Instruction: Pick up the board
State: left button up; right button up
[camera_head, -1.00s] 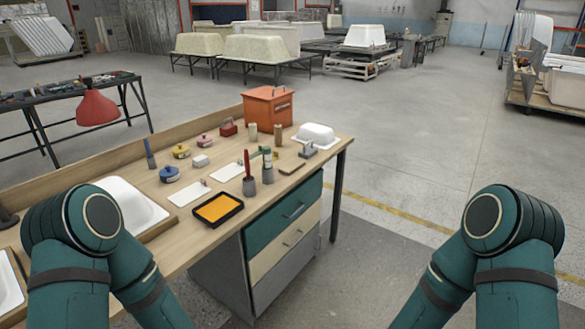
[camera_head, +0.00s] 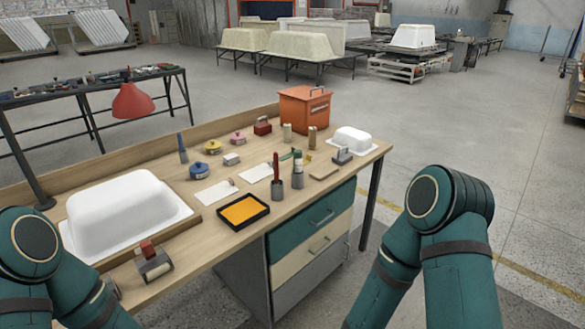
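A small wooden board (camera_head: 324,171) lies flat on the workbench (camera_head: 341,202) near its right front edge, just in front of a grey block-like tool (camera_head: 342,156). A wider brown board edge (camera_head: 172,230) also shows under the large white tub shell (camera_head: 125,212) on the left; which of the two is the task's board I cannot tell. Only upper parts of my two arms show, at the lower left and lower right. Both grippers are out of the picture.
Near the small board stand cylinders and brush holders (camera_head: 297,180), a small white tub (camera_head: 353,140) and an orange box (camera_head: 304,110). A yellow tray (camera_head: 244,211), cards and small tins lie further left. A red lamp (camera_head: 132,101) overhangs the left.

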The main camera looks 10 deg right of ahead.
aim_at(327, 170)
jog(key=i+l+u, duration=0.15)
jog(key=l, duration=0.15)
jog(key=i+l+u, duration=0.1)
jog(key=l, duration=0.2)
jog(key=i+l+u, duration=0.15)
jog(key=l, duration=0.15)
jog(key=i+l, duration=0.15)
jog(key=l, duration=0.25)
jog(key=i+l+u, duration=0.1)
jog(key=l, duration=0.25)
jog(key=i+l, duration=0.15)
jog(key=l, duration=0.25)
jog(key=i+l, duration=0.1)
jog(key=l, duration=0.3)
jog(key=i+l+u, duration=0.1)
jog(key=l, duration=0.3)
jog(key=i, duration=0.05)
